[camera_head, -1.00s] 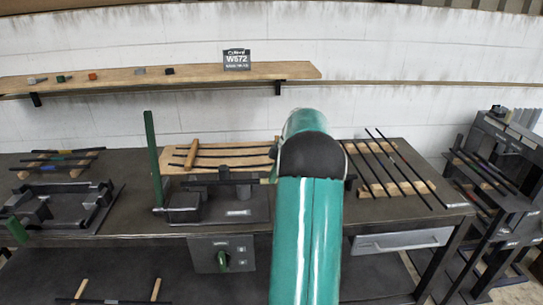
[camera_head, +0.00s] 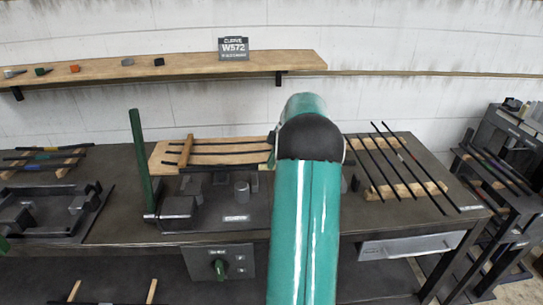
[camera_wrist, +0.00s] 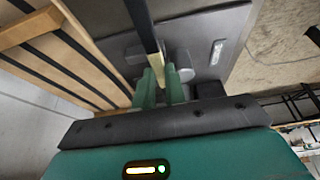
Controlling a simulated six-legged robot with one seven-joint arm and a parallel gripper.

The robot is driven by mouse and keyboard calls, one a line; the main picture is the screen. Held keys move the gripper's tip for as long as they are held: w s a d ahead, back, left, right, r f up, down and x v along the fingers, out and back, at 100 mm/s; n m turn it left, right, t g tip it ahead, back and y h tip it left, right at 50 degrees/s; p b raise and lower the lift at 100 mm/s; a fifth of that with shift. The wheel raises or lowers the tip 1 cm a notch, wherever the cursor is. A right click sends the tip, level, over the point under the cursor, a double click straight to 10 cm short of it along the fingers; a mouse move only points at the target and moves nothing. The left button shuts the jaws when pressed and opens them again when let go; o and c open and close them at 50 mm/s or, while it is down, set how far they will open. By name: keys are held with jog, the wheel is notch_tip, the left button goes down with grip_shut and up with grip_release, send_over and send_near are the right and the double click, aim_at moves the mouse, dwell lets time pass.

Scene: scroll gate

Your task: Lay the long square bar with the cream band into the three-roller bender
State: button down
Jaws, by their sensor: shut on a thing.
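In the wrist view my gripper (camera_wrist: 163,82) is shut on a long dark square bar (camera_wrist: 143,25). The bar's cream band (camera_wrist: 171,74) shows beside the green fingers. The bar runs away from the fingers, over the grey plate of the three-roller bender (camera_wrist: 205,28). Grey rollers show on both sides of it; I cannot tell whether it touches them or how high it is. In the head view the bender (camera_head: 236,218) stands on the bench, left of my teal arm, with one roller standing clear. My arm hides my gripper there.
A green lever (camera_head: 143,160) rises at the bender's left. Behind it lies a wooden rack (camera_head: 165,158) with dark bars. More bars rest on wooden strips (camera_head: 408,190) to the right. Another black fixture (camera_head: 45,225) occupies the bench's left. A sign reading W572 (camera_head: 233,48) stands on the shelf.

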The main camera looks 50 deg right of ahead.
jog(key=shift+a+f, duration=0.1)
jog(key=shift+f, duration=3.3)
jog(key=c, duration=1.4)
grip_release()
jog(key=shift+o, duration=0.2)
jog(key=shift+f, duration=0.1)
jog(key=v, duration=1.4)
